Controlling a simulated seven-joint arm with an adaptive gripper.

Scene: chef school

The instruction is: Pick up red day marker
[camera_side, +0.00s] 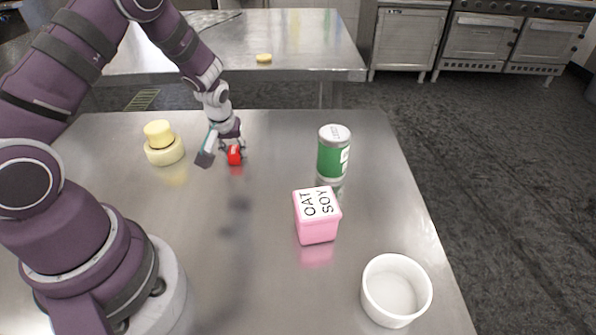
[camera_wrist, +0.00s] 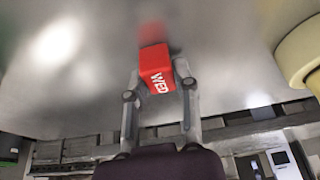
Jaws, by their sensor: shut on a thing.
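The red day marker (camera_side: 234,155) is a small red block at the far side of the steel table. In the wrist view it (camera_wrist: 157,69) shows white letters "WED" and sits between both fingers. My gripper (camera_side: 231,148) is shut on it, with one finger on each side in the wrist view (camera_wrist: 158,85). The marker is at or just above the table top; I cannot tell whether it touches.
A yellow-topped pale round object (camera_side: 163,150) stands left of my gripper. A green can (camera_side: 333,155), a pink "OAT SOY" block (camera_side: 316,218) and a white bowl (camera_side: 396,291) stand to the right. The table (camera_side: 270,190) is clear in the middle.

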